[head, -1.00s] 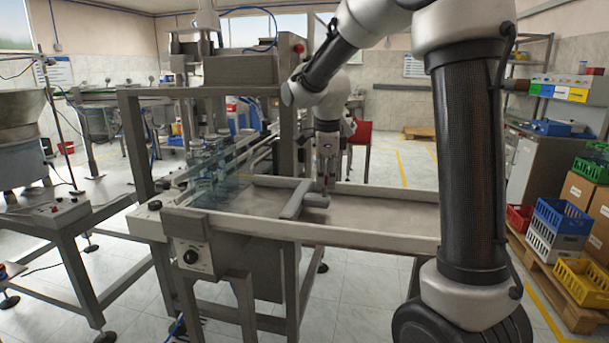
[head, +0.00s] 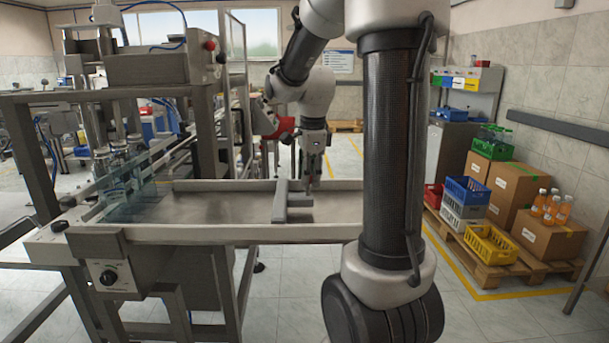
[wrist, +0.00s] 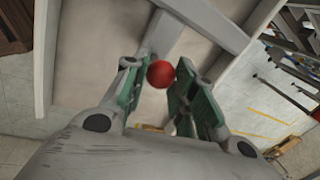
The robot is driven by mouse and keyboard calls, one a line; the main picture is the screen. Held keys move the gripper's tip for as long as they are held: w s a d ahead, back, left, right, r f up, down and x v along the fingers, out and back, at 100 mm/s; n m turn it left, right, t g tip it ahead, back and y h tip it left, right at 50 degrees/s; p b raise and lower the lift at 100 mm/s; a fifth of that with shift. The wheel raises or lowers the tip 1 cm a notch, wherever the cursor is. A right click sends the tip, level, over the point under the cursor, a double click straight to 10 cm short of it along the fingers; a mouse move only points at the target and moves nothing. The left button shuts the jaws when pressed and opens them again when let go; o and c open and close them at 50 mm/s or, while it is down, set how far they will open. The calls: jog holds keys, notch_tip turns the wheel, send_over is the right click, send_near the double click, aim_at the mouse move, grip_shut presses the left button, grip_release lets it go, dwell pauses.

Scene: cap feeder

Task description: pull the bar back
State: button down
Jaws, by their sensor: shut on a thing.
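The grey bar (head: 280,203) lies across the flat metal tray (head: 220,234), with a short stem on its right side. In the wrist view the bar (wrist: 205,22) runs across the top, and its stem comes down toward a red ball (wrist: 159,74). My gripper (head: 309,186) is at the stem, right of the bar. In the wrist view my gripper (wrist: 157,66) has its green-padded fingers on either side of the red ball and is shut on the bar's handle. The exact contact is partly hidden.
Clear guards (head: 128,190) stand at the tray's left end under the machine frame (head: 160,70). A control box with a black knob (head: 108,277) is on the front. Crates (head: 488,246) and boxes sit on a pallet at right. The tray's middle is bare.

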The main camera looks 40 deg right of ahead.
jog(key=shift+s+d, duration=0.15)
jog(key=c, duration=1.1)
grip_release()
jog(key=shift+d, duration=0.1)
jog(key=shift+c, duration=0.2)
notch_tip(320, 180, up, 12)
jog(key=s, duration=0.2)
jog(key=shift+a, duration=0.45)
jog(key=shift+f, duration=0.1)
